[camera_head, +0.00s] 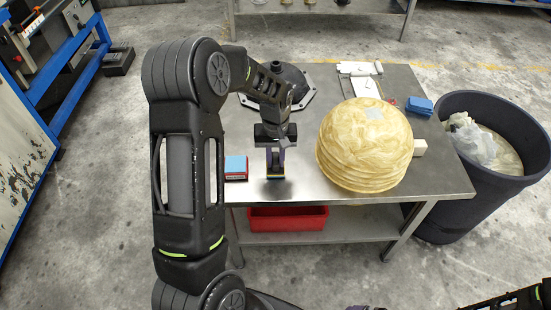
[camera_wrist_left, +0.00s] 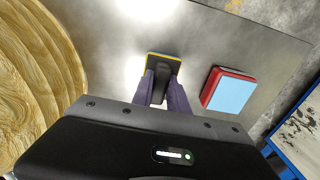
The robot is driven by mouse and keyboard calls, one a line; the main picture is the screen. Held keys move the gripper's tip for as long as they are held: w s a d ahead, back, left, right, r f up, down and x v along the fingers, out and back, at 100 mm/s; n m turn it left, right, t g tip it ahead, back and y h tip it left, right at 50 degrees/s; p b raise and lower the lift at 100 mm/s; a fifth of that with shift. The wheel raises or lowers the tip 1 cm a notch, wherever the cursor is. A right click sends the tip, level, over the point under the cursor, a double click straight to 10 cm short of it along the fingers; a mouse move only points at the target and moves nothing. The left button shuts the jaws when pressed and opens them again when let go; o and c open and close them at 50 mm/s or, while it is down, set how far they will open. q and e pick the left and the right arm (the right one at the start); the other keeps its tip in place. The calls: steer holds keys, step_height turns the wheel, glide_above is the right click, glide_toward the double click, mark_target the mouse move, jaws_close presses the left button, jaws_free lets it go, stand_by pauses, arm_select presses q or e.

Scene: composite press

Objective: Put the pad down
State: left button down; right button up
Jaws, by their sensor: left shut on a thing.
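The pad (camera_head: 276,177) has a thin yellow and blue edge and a black grip on top. It also shows in the left wrist view (camera_wrist_left: 164,55), upright at the tips of my fingers. My left gripper (camera_head: 275,160) is shut on the pad's black grip, above the front part of the metal table (camera_head: 305,183). In the left wrist view my purple fingers (camera_wrist_left: 163,88) are on either side of the grip. The pad's underside is hidden, and I cannot tell whether it touches the table.
A red and light-blue block (camera_head: 236,168) stands just left of the pad. A large yellowish dome stack (camera_head: 362,145) is to the right. A black flanged part (camera_head: 290,78) is behind. A dark bin (camera_head: 495,190) stands right of the table. A red tray (camera_head: 288,218) is below.

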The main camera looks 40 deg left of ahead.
mark_target(275, 160)
arm_select(q)
steer(key=shift+f, duration=0.15)
steer(key=c, duration=1.3)
jaws_free()
step_height(275, 160, up, 12)
steer(key=shift+r, duration=0.2)
steer(key=shift+s, duration=0.1)
